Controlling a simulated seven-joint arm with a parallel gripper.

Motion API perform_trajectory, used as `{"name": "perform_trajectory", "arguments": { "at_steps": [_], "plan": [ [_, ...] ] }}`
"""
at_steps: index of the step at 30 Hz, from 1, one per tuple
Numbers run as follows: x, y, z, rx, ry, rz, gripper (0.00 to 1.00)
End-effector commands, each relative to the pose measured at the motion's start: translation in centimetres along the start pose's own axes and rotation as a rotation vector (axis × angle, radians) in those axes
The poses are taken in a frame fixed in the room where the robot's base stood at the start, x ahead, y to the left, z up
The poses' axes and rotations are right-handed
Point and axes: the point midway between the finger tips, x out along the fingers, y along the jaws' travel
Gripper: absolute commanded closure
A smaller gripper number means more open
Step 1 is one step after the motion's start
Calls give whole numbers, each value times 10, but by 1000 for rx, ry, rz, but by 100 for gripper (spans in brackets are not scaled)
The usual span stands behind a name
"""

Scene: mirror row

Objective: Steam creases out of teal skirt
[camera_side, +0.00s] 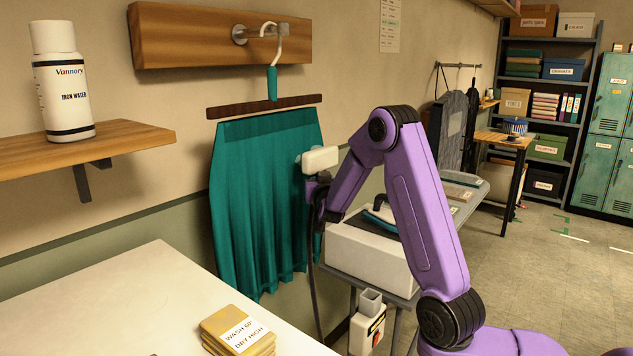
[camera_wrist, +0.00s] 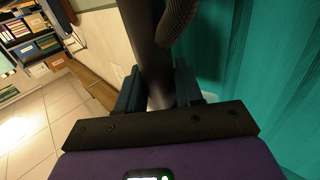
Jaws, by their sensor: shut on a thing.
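The teal skirt (camera_side: 255,200) hangs from a dark wooden hanger (camera_side: 250,108), on a hook on the wall's wooden board. Vertical folds run down it; I cannot tell creases from folds. It also fills the right of the wrist view (camera_wrist: 270,70). My gripper (camera_side: 318,190) is at the skirt's right edge, shut on the steamer's dark handle (camera_wrist: 148,45), which shows between the fingers (camera_wrist: 158,92) in the wrist view. The steamer's pale head (camera_side: 320,158) is upright, beside the skirt's right edge; I cannot tell whether they touch. A dark hose (camera_side: 311,265) hangs below it.
A white box unit (camera_side: 365,255) stands on a small table behind my arm. A pale holder (camera_side: 368,322) is below. A shelf (camera_side: 85,148) with a white bottle (camera_side: 62,85) juts out left.

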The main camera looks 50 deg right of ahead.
Motion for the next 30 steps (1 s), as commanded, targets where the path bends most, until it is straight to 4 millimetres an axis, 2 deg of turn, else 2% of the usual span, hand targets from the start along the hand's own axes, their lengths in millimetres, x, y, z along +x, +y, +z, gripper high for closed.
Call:
{"name": "perform_trajectory", "arguments": {
  "at_steps": [15, 30],
  "plan": [
    [-20, 20, -1, 0, 4, 0, 100],
    [-23, 23, -1, 1, 4, 0, 100]
  ]
}}
